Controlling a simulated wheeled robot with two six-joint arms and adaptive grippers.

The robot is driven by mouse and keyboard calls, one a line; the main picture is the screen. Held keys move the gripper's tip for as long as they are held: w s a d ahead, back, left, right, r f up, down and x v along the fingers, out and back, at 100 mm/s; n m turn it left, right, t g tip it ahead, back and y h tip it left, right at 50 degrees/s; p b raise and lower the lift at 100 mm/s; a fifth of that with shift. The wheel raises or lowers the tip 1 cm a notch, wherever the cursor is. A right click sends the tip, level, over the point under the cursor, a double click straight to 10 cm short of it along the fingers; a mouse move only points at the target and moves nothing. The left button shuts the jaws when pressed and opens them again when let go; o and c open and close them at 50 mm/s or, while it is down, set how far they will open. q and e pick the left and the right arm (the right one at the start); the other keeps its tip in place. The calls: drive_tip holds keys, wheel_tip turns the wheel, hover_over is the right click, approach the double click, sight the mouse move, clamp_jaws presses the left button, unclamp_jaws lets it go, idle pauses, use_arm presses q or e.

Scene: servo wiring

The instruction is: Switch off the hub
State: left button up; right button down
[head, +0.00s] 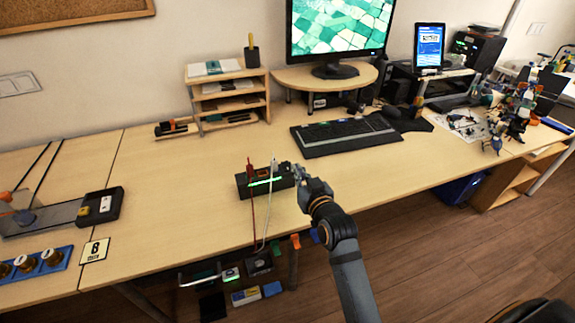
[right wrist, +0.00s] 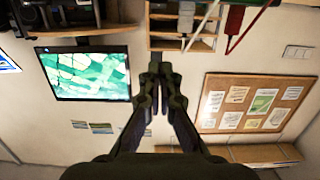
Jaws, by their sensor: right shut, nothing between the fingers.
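The hub is a small dark box (head: 265,183) on the front part of the wooden desk, with a lit green strip along its front face. A red plug with a red cable (head: 252,205) and a pale plug with a white cable (head: 269,205) stand in its top, and both cables hang over the desk edge. My right gripper (head: 300,174) is shut and empty, close beside the hub's right end; I cannot tell whether it touches. The closed fingers also show in the right wrist view (right wrist: 160,72). The hub's switch is not clear. My left gripper is out of view.
A keyboard (head: 346,138) lies behind and right of the hub. A small wooden shelf (head: 228,92) and a monitor (head: 340,30) stand at the back. A black device (head: 100,207) sits at the left.

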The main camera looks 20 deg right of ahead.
hover_over(287, 170)
drive_tip(key=shift+d+f, duration=0.1)
drive_tip(key=shift+f, duration=0.4)
wheel_tip(287, 170, down, 3)
drive_tip(key=shift+f, duration=0.55)
